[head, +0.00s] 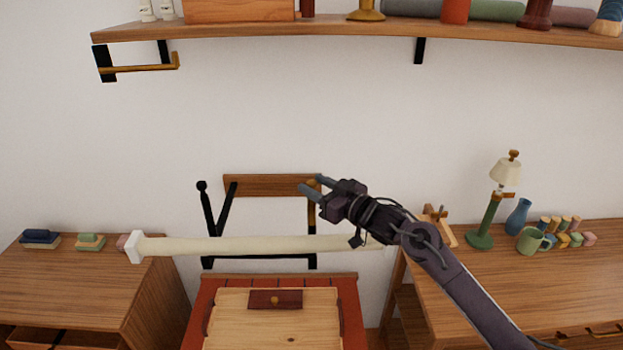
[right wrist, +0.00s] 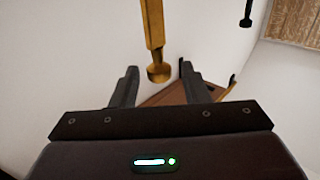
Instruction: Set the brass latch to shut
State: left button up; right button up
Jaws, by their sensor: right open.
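The brass latch (head: 313,184) is at the right end of a brown wooden board on the back wall, partly hidden by my right gripper in the head view. In the right wrist view, a brass bar (right wrist: 152,25) comes down from the top and ends in a rounded knob. My right gripper (head: 311,185) is open, with its fingers at the latch. In the right wrist view, the knob shows between the two open fingertips (right wrist: 158,70). I cannot tell whether they touch it. My left gripper is not in view.
A red-edged wooden chest (head: 345,310) is below. A shelf (head: 350,27) with a brass-barred bracket (head: 140,69) is above. The right desk (head: 480,285) holds a lamp (head: 482,222) and mug (head: 531,241).

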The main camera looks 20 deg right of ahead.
jog(key=shift+x, duration=0.85)
jog(key=shift+c, duration=0.4)
grip_shut()
jog(key=shift+f, duration=0.1)
